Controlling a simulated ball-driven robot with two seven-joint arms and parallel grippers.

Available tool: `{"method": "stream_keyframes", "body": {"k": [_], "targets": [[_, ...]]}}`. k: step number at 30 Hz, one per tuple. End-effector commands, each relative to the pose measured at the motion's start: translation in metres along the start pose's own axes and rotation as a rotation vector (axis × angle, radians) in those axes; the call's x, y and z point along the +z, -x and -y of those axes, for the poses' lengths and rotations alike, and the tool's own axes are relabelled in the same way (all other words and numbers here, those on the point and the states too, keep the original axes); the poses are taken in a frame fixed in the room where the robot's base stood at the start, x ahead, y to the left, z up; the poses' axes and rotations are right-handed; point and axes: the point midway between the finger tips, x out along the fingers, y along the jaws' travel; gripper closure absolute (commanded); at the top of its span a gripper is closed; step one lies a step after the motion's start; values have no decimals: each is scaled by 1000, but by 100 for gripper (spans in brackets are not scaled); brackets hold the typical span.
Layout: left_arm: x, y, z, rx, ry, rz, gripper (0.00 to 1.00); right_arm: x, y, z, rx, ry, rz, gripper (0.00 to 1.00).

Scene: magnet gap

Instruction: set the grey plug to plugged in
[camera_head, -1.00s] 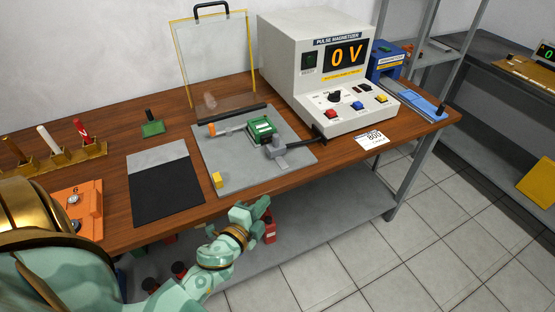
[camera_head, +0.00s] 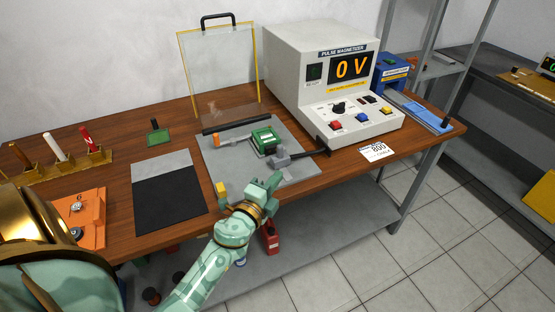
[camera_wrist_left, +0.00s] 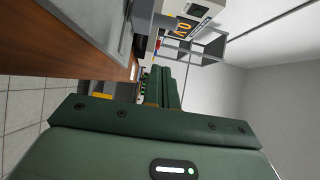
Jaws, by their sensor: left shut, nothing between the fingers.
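The grey plug (camera_head: 281,158) sits on the grey plate (camera_head: 240,176), just in front of the green block (camera_head: 265,140). A dark cable runs from the plug towards the magnetizer. I cannot tell whether plug and block touch. My left gripper (camera_head: 274,182) is shut and empty, over the plate's front edge, close in front of the plug and apart from it in the picture. In the left wrist view its green fingers (camera_wrist_left: 160,88) lie together, and I cannot make out the plug there. My right gripper is not in view.
The white pulse magnetizer (camera_head: 332,80), reading 0 V, stands behind and right. A clear yellow-edged shield (camera_head: 220,75) stands behind the plate. A small yellow block (camera_head: 221,189) is at the plate's front left. A black mat (camera_head: 168,198) lies left. A red object (camera_head: 270,238) is below.

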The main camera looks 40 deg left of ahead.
Motion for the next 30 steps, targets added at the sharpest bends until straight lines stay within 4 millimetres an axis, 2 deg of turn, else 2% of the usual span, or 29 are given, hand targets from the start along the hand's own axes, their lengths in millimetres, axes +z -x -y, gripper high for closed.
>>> {"method": "stream_keyframes", "body": {"k": [1,6,10,15,27,30], "targets": [[0,-12,2,-3,-1,0,100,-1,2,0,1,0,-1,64],[2,-45,0,-1,-1,1,100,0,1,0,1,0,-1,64],[17,-58,-1,1,-1,-1,100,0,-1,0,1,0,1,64],[27,-67,-2,1,-1,0,100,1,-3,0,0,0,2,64],[29,-69,-1,1,0,0,100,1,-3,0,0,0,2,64],[35,-73,-2,2,-1,-1,100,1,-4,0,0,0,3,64]]}}
